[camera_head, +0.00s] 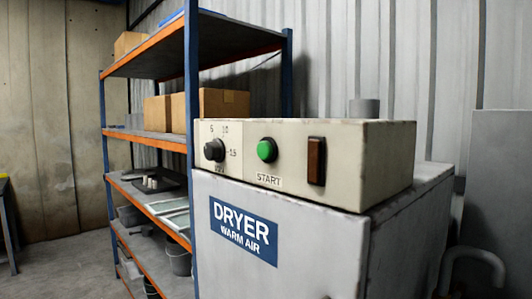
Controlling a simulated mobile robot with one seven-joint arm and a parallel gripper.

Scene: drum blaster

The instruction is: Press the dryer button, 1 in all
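The dryer (285,268) is a grey cabinet with a blue label reading DRYER WARM AIR, right of the picture's middle. A cream control box (365,150) sits on its top. On the box's front face is a round green button (267,150) with a START label under it. A black dial (214,150) with numbers around it is to the button's left. A dark brown rectangular part (316,161), perhaps a lamp or switch, is to its right. Nothing covers the button. My gripper is not in view.
A blue and orange shelf rack (193,70) with cardboard boxes (222,103), trays and buckets stands to the left, close beside the dryer. A grey panel and a curved pipe (480,256) are at the right. Concrete floor (60,265) is open at lower left.

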